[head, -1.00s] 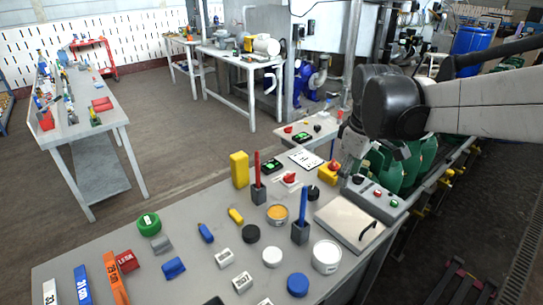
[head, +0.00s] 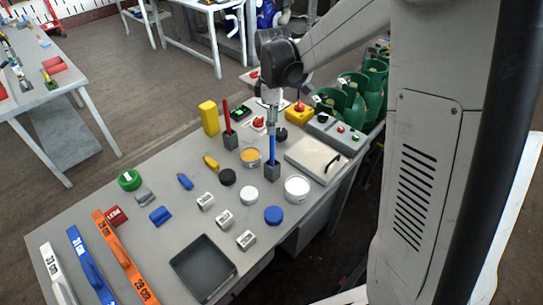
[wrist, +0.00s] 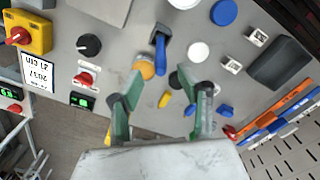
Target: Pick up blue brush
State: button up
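The blue brush (head: 272,150) stands upright, handle up, in a dark grey holder (head: 272,173) on the grey table. Its blue handle (wrist: 160,52) also shows in the wrist view, pointing toward my gripper; its lower end is hidden in the holder. My gripper (head: 272,122) hangs pointing down close above the top of the blue handle. In the wrist view, its two green-grey fingers (wrist: 168,92) are spread wide with nothing held.
A red-handled brush (head: 227,118) stands in another holder to the left. A yellow-topped can (head: 250,158), a white can (head: 297,188) and a white hinged box (head: 312,158) surround the blue brush. A dark tray (head: 203,268) and rulers lie in front.

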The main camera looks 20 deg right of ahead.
jog(key=p, duration=0.1)
send_over(272, 156)
jog(key=shift+f, duration=3.5)
jog(key=shift+w+d, duration=0.3)
jog(key=shift+w, duration=0.05)
jog(key=shift+c, duration=0.3)
grip_shut()
